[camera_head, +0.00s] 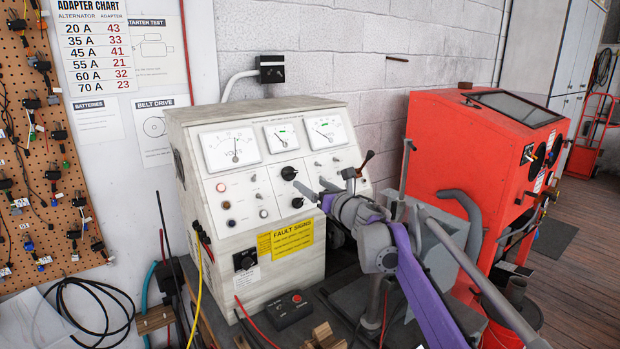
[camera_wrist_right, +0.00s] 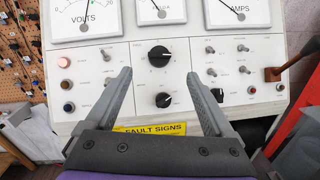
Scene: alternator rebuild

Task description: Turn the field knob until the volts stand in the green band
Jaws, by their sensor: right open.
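The volts meter (camera_head: 231,148) is the large left dial on the pale test bench; it also shows, cut off at the top, in the right wrist view (camera_wrist_right: 85,15). Its needle stands nearly upright close to a small green mark; I cannot tell if it is inside the band. Two black knobs sit below the meters, an upper knob (camera_wrist_right: 159,56) and a lower knob (camera_wrist_right: 163,100). My left gripper is out of view.
Toggle switches (camera_wrist_right: 210,49) and a lit red lamp (camera_wrist_right: 64,63) flank the knobs. A lever with a brown handle (camera_head: 366,162) stands right of the panel. A red cabinet (camera_head: 470,150) is further right. A small control box (camera_head: 289,309) lies in front of the bench.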

